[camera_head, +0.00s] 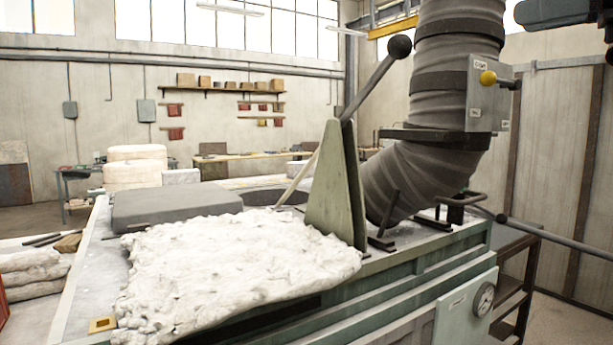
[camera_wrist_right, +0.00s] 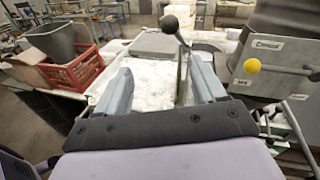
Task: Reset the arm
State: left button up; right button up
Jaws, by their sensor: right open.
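My right gripper (camera_wrist_right: 160,70) is open in the right wrist view, with its two grey-blue fingers spread and nothing held between them. In the head view, a blue-grey part of my right arm or gripper (camera_head: 562,11) shows at the top right corner, cut off by the edge and apart from the furnace. A lever with a black ball knob (camera_head: 400,46) leans up beside a green upright plate (camera_head: 338,185). The lever (camera_wrist_right: 178,60) also shows beyond the fingers in the wrist view. My left gripper is not in view.
A white fibrous blanket (camera_head: 225,270) and a grey slab (camera_head: 176,207) lie on the furnace top. A thick grey duct (camera_head: 440,130) with a control box (camera_head: 484,95) rises on the right. A red crate (camera_wrist_right: 75,72) stands at left in the wrist view.

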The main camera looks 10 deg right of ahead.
jog(key=w+a+f+m+y, duration=0.3)
jog(key=w+a+f+y, duration=0.15)
jog(key=a+f, duration=0.35)
jog(key=w+a+f+m+y, duration=0.35)
jog(key=a+f+y, duration=0.3)
jog(key=a, duration=0.35)
jog(key=s+d+f+m+t+h, duration=0.1)
jog(key=d+f+m+h, duration=0.1)
jog(key=f+m+h, duration=0.8)
jog(key=s+d+f+m+t+h, duration=0.15)
jog(key=f+m+h, duration=0.35)
jog(key=f+m, duration=0.8)
jog(key=d+f+m+h, duration=0.3)
jog(key=f+m+h, duration=0.55)
jog(key=f, duration=0.65)
jog(key=s+a+f+m+g+y, duration=0.1)
jog(key=s+f+m+g, duration=0.1)
jog(key=s+f+g, duration=0.5)
jog(key=s+f+m+g+y, duration=0.1)
jog(key=s+f, duration=0.4)
jog(key=s, duration=0.6)
jog(key=s+a+f+m+g, duration=0.1)
jog(key=s+f+m+g, duration=0.1)
jog(key=s+f+g, duration=0.55)
jog(key=w+a+f+t+y, duration=0.2)
jog(key=w+f+t, duration=0.3)
jog(key=f+t, duration=0.3)
jog(key=shift+w+a+t, duration=0.15)
jog(key=shift+a+t, duration=0.35)
jog(key=shift+t, duration=0.3)
